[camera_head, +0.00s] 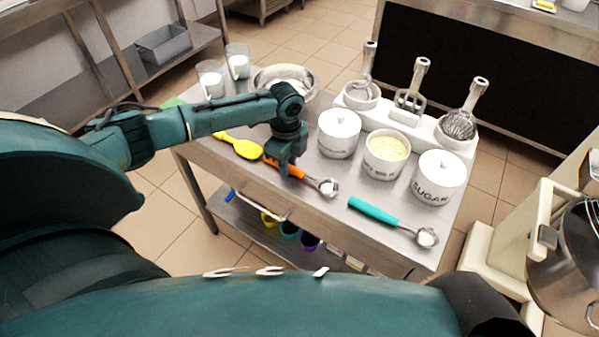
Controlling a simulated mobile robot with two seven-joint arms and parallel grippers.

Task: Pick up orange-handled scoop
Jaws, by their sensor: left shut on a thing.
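The orange-handled scoop (319,182) is at the front middle of the steel table, its orange handle to the left and its metal bowl to the right. My left gripper (289,172) points down and is shut on the orange handle, hiding part of it. I cannot tell whether the scoop is lifted clear of the tabletop. My right gripper is not in view.
A teal-handled scoop (390,221) lies to the right and a yellow utensil (238,146) to the left. White canisters (339,133), an open tub (385,155), a metal bowl (313,88) and a whisk stand (407,118) stand behind. A mixer (520,240) is at right.

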